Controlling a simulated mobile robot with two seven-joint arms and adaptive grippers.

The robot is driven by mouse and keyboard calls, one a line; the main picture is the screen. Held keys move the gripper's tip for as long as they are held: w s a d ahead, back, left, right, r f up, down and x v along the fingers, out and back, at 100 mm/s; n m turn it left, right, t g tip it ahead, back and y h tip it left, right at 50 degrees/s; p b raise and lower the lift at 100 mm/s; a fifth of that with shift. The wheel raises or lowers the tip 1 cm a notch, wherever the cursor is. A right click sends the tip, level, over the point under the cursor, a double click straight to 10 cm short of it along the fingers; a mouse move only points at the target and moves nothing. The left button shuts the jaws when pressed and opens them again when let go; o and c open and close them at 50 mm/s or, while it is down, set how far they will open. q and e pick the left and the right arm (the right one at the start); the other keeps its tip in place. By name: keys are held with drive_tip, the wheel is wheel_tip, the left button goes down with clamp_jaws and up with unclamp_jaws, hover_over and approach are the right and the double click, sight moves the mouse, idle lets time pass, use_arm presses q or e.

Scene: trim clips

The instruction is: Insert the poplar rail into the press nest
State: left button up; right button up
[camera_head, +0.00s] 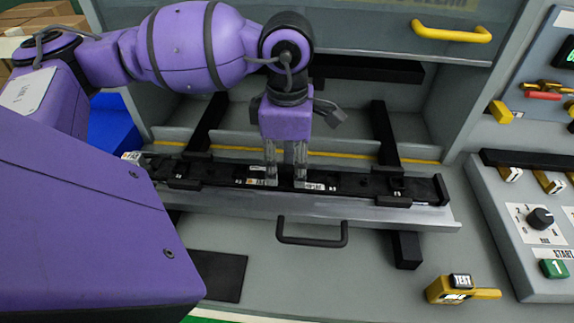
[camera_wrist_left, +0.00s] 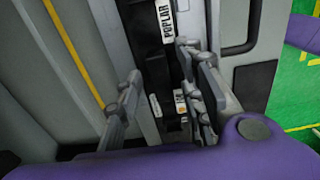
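The black poplar rail (camera_head: 345,185) lies lengthwise in the long dark press nest (camera_head: 430,190) on the grey drawer front. I cannot tell whether it is fully seated. In the left wrist view its white POPLAR label (camera_wrist_left: 167,20) shows, with smaller labels nearer me. My left gripper (camera_head: 286,182) points down over the middle of the rail. In the left wrist view its fingers (camera_wrist_left: 160,110) stand apart on either side of the dark strip, with a gap at the left finger. My right gripper is in neither view.
A dark drawer handle (camera_head: 312,240) sticks out in front of the nest. A yellow TEST device (camera_head: 460,289) lies at front right. A control panel (camera_head: 530,215) with a knob stands at right. A yellow handle (camera_head: 450,32) is on the upper cover.

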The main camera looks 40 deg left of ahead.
sight(287, 168)
use_arm(q)
wheel_tip(287, 168, up, 11)
idle(0.3)
idle(0.5)
